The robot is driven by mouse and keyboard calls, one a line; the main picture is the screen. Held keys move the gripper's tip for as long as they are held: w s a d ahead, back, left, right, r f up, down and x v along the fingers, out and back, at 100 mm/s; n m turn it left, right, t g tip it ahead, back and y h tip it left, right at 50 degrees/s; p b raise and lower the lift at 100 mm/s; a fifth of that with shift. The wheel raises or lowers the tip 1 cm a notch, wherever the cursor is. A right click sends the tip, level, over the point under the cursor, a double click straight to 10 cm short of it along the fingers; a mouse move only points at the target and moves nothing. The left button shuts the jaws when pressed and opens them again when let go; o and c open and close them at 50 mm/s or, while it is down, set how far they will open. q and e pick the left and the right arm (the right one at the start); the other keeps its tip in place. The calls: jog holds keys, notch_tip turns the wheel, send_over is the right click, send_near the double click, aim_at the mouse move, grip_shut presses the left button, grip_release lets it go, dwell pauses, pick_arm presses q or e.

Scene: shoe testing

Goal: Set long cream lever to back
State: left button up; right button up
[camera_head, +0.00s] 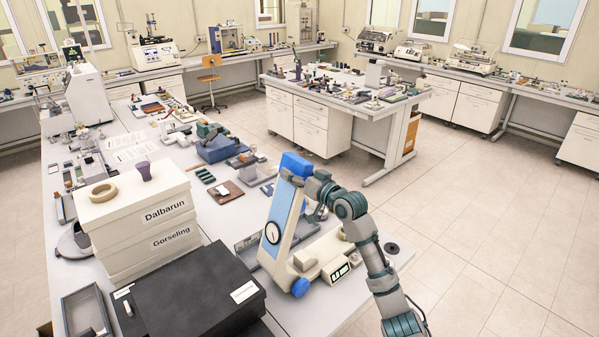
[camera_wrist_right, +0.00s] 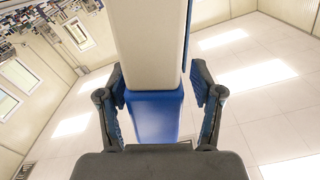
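The cream and blue machine (camera_head: 283,225) stands on the near bench, with a round dial on its blue face and a blue knob at its foot. My right gripper (camera_head: 310,188) is at the machine's top, by the blue block there. In the right wrist view, a long cream bar with a blue end (camera_wrist_right: 150,40), apparently the lever, runs between the fingers of my right gripper (camera_wrist_right: 159,88). The fingers are spread on both sides of it, with a gap visible on the right. I cannot tell whether the left finger touches. My left gripper is not in view.
Labelled cream boxes (camera_head: 140,225) and a black box (camera_head: 190,295) stand left of the machine. A small display (camera_head: 340,272) sits on its base. Tools and a blue case (camera_head: 220,148) crowd the bench behind. Open floor lies to the right.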

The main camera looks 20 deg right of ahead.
jog(key=shift+a+r, duration=0.2)
jog(key=shift+a, duration=0.05)
jog(key=shift+s, duration=0.1)
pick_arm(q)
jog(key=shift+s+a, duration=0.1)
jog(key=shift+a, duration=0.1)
pick_arm(e)
jog(key=v, duration=1.1)
jog(key=shift+s+d, duration=0.15)
jog(key=shift+s, duration=0.15)
jog(key=shift+f, duration=0.15)
jog(key=shift+f, duration=0.1)
